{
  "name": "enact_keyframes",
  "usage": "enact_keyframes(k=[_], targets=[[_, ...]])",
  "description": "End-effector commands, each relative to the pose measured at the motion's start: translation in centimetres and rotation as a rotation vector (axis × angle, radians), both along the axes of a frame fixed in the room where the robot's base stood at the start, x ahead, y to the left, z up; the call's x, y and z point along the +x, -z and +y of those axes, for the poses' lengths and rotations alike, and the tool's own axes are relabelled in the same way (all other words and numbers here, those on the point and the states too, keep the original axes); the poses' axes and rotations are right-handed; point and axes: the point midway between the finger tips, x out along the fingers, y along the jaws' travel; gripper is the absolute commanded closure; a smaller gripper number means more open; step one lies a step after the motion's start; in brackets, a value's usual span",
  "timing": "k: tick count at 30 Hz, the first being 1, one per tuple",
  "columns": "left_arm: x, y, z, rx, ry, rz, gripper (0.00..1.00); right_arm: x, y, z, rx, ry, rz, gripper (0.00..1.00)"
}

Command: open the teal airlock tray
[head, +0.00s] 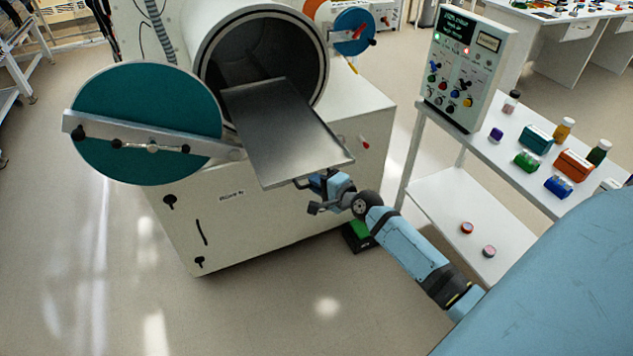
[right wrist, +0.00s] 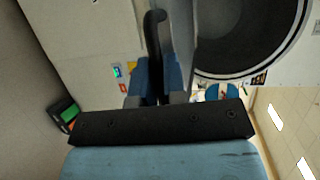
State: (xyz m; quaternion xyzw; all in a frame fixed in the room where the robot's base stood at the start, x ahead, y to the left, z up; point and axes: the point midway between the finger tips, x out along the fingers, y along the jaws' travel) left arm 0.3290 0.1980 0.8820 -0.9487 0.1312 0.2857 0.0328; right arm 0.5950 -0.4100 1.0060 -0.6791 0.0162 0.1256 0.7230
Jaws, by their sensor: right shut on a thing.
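The teal airlock door (head: 150,95) is swung open to the left of the round chamber opening (head: 265,55). The flat grey metal tray (head: 287,135) sticks out of the chamber toward the front right. My right gripper (head: 312,181) is at the tray's front edge, shut on its handle. In the right wrist view the dark handle (right wrist: 153,38) stands between my fingers (right wrist: 158,85), with the tray (right wrist: 185,35) beside it, seen edge-on. The tray hides part of the handle in the head view. My left gripper is in neither view.
A control panel (head: 465,65) stands right of the airlock on a white shelf unit (head: 488,150) holding bottles and coloured boxes. A black box with a green top (head: 359,230) is on the floor below my right gripper. The floor in front is clear.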

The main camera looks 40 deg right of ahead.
Motion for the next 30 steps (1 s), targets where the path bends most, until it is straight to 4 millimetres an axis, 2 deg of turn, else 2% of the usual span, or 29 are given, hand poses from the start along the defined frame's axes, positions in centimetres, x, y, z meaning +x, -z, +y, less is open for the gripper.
enact_keyframes(k=[1, 4, 12, 16, 20, 30], targets=[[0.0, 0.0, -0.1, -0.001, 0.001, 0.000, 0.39, -0.1, 0.2, 0.1, 0.001, -0.002, 0.004, 0.86], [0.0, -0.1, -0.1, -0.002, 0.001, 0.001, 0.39, -0.1, 0.2, 0.1, 0.001, -0.002, 0.004, 0.64], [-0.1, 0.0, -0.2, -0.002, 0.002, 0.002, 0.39, -0.1, 0.1, 0.0, 0.001, -0.001, 0.003, 0.64], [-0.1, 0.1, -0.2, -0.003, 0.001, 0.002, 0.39, -0.9, 0.1, -0.1, 0.000, 0.000, 0.004, 0.64], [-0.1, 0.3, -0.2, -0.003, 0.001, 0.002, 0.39, -3.1, -0.3, -0.4, -0.001, -0.001, 0.005, 0.64], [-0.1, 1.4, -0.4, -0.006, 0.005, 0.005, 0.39, -10.5, -1.7, -1.6, -0.001, -0.001, 0.005, 0.64]])
